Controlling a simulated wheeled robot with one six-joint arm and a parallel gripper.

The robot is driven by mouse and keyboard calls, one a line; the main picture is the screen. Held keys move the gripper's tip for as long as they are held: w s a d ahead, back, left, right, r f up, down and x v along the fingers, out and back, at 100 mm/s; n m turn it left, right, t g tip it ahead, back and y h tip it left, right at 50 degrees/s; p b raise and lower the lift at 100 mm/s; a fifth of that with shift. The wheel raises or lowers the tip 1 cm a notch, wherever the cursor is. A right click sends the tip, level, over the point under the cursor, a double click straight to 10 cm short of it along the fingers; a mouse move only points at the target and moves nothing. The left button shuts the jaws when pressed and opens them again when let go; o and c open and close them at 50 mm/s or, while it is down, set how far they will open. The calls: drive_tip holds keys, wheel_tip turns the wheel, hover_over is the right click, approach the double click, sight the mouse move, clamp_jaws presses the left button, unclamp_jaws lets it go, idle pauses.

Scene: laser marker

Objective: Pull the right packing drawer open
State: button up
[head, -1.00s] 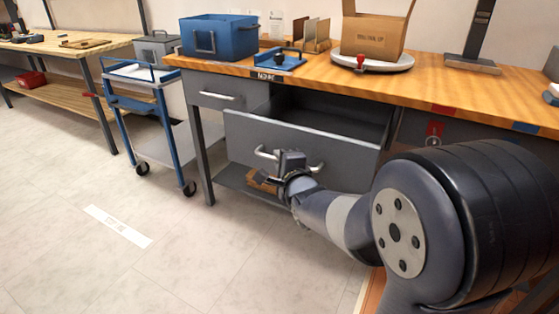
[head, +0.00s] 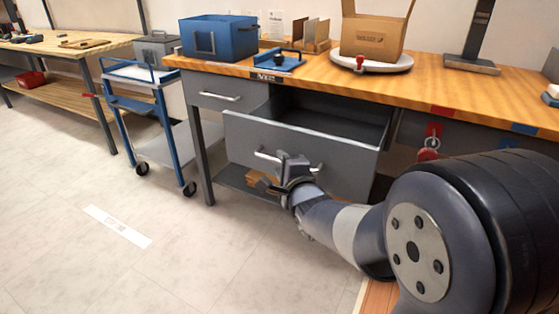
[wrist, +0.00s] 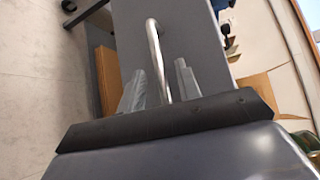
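The right packing drawer (head: 345,155) is a wide grey drawer under the wooden bench, and it stands pulled out with its inside showing. Its silver bar handle (head: 266,155) is on the front, partly hidden by my gripper (head: 276,171). In the wrist view the handle (wrist: 154,45) runs between the two fingers of my gripper (wrist: 158,84). The fingers stand apart, with a visible gap on each side of the bar. The gripper is open and around or just in front of the handle; exact depth is hard to tell.
A smaller grey drawer (head: 219,94) at left is shut. The bench top (head: 300,80) carries a blue bin (head: 219,37), a carton (head: 373,38) and a blue fixture (head: 276,60). A blue cart (head: 147,105) stands left. A red padlock (head: 428,150) hangs at right. Floor at left is clear.

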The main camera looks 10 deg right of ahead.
drive_tip(key=p+v, duration=0.2)
drive_tip(key=v, duration=0.6)
drive_tip(key=shift+s, duration=0.2)
drive_tip(key=b+x, duration=0.3)
drive_tip(key=x, duration=0.8)
drive_tip(key=shift+w+d, duration=0.2)
drive_tip(key=shift+d, duration=0.05)
